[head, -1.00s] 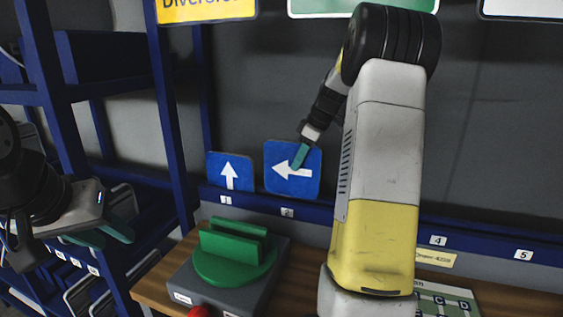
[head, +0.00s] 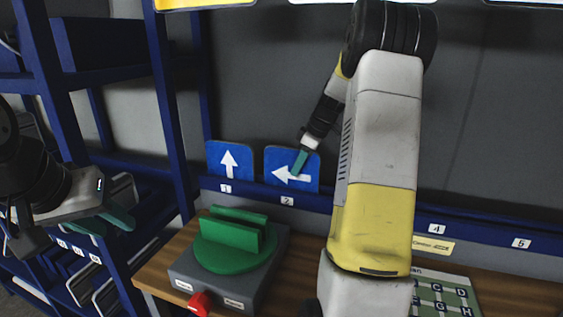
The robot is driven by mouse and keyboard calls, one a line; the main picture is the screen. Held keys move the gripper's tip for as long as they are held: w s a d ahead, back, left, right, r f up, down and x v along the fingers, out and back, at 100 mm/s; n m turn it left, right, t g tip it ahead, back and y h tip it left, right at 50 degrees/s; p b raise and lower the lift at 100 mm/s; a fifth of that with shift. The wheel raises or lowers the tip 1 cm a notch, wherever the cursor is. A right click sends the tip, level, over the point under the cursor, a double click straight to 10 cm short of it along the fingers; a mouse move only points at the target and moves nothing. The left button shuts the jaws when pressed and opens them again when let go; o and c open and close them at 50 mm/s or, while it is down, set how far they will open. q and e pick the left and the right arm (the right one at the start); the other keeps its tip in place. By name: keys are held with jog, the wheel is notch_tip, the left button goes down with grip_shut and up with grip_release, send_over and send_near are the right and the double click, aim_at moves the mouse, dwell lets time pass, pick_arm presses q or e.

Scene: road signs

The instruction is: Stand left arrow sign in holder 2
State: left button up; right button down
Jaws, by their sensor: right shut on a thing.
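The left arrow sign (head: 279,164) is a blue square plate with a white arrow pointing left. It stands upright at the blue rail, above the label of holder 2 (head: 287,200). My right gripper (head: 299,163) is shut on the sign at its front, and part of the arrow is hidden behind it. I cannot tell how deep the sign's lower edge sits in the holder. My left gripper (head: 112,221) is at the far left, away from the sign, with its fingers apart and nothing between them.
A blue up arrow sign (head: 230,166) stands in holder 1, just left of the held sign. A grey box with a green slotted turntable (head: 232,246) and red knob (head: 200,303) sits on the wooden bench. Labels 4 and 5 show at right. Blue shelving fills the left.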

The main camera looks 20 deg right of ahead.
jog(key=shift+f, duration=0.35)
dwell(0.5)
jog(key=c, duration=1.3)
grip_release()
jog(key=shift+f, duration=0.1)
jog(key=v, duration=0.8)
